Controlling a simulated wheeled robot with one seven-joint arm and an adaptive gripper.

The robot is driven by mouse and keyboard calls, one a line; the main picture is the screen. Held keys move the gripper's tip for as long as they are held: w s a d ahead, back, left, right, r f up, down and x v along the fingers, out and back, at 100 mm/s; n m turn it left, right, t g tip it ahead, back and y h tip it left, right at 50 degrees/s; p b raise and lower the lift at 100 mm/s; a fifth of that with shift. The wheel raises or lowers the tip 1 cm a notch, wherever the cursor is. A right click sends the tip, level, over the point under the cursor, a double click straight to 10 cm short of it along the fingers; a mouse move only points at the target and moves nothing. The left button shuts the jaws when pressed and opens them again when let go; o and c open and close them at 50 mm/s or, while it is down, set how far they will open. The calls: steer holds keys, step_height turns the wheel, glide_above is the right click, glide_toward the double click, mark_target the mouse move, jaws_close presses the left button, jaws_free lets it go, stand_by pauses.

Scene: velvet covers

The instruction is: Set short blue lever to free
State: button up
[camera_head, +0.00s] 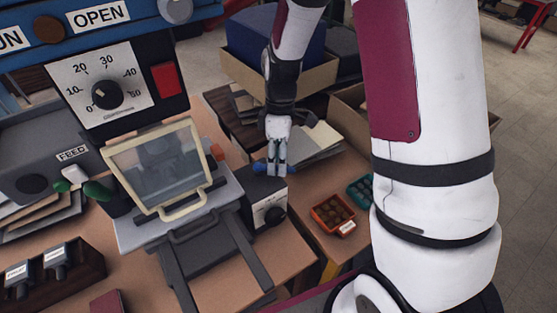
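My gripper (277,170) points down, with its fingers close together at the top of a small dark box (266,208). Blue ends, which look like the short blue lever (261,168), show on both sides of the fingertips. The fingers hide the lever's middle, and I cannot tell whether they grip it or only stand in front of it. The box has a pale front plate with a black knob (275,215). The lettering on the plate is too small to read, and no "free" mark can be made out.
Left of the box stands a machine with a cream-framed clear guard (160,168). Above it are a numbered dial (106,94) and a red block (165,79). An orange tray (333,215) and a teal tray (361,190) lie right. Papers and open boxes are behind.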

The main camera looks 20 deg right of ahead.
steer(key=shift+f, duration=0.25)
jaws_close()
